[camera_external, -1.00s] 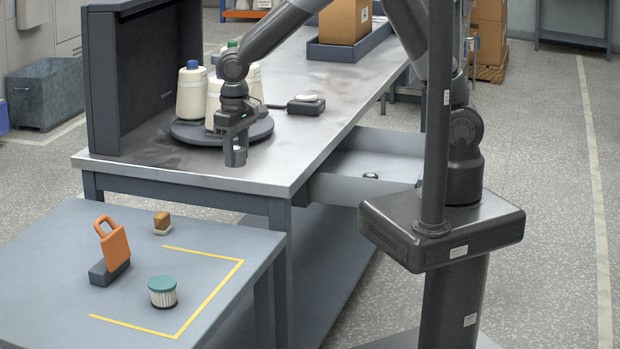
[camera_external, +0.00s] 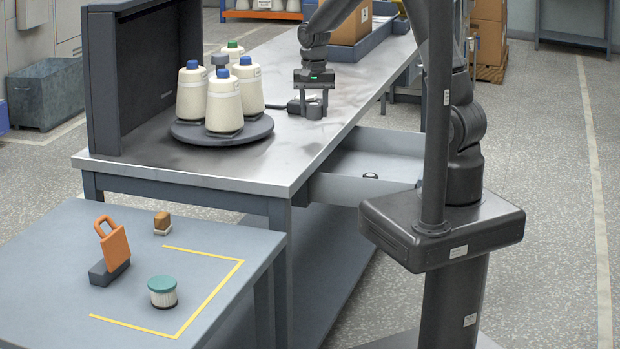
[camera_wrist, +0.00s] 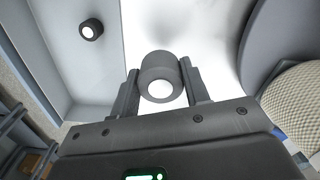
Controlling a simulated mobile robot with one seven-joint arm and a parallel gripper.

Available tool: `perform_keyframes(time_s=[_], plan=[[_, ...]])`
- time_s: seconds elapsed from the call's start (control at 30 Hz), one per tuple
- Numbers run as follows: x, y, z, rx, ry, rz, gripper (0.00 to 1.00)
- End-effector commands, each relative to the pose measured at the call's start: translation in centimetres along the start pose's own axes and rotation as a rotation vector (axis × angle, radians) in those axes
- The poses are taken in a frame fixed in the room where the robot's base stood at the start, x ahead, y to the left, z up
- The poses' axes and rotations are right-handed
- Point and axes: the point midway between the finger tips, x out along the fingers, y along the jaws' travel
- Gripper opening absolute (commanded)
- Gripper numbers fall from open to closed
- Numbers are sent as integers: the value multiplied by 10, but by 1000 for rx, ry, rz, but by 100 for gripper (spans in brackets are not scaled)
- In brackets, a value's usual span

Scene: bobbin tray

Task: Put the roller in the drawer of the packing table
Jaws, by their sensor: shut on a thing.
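My gripper (camera_external: 312,104) is above the packing table (camera_external: 300,150), near its right side. In the wrist view, my gripper (camera_wrist: 162,86) is shut on a dark grey roller (camera_wrist: 157,68) with a pale round end. The held roller (camera_external: 315,111) is small in the external view; its height above the tabletop is hard to tell. The drawer (camera_external: 350,190) stands open on the table's right side, in front and to the right of my gripper. A similar dark roller (camera_external: 370,176) lies in the drawer; it also shows in the wrist view (camera_wrist: 90,29).
A round turntable (camera_external: 200,137) with several cream thread cones stands left of my gripper. A dark upright panel (camera_external: 140,80) borders it. A small dark device (camera_external: 295,107) sits beside my gripper. A tray (camera_external: 340,52) with a carton is behind. A side table (camera_external: 215,225) stands front left.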

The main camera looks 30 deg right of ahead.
Motion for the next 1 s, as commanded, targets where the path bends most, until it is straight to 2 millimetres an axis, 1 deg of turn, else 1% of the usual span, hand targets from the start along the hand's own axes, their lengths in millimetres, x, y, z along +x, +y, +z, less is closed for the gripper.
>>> perform_keyframes(time_s=[0.03,0.17,0.2,0.27,0.3,0.4,0.5,0.7,0.77,0.8,1.0], plan=[[0,19,-14,59,0,0,18],[0,64,-41,203,-1,1,18],[0,78,-48,247,-1,0,18],[0,99,-58,310,-1,0,18],[0,112,-64,350,-1,-1,18],[1,142,-74,440,-1,-1,18],[1,167,-81,510,-1,-1,18],[1,205,-90,620,-2,-1,18],[2,214,-91,646,-3,-1,18],[14,211,-89,638,-7,2,18],[54,210,-89,636,-6,1,18]])
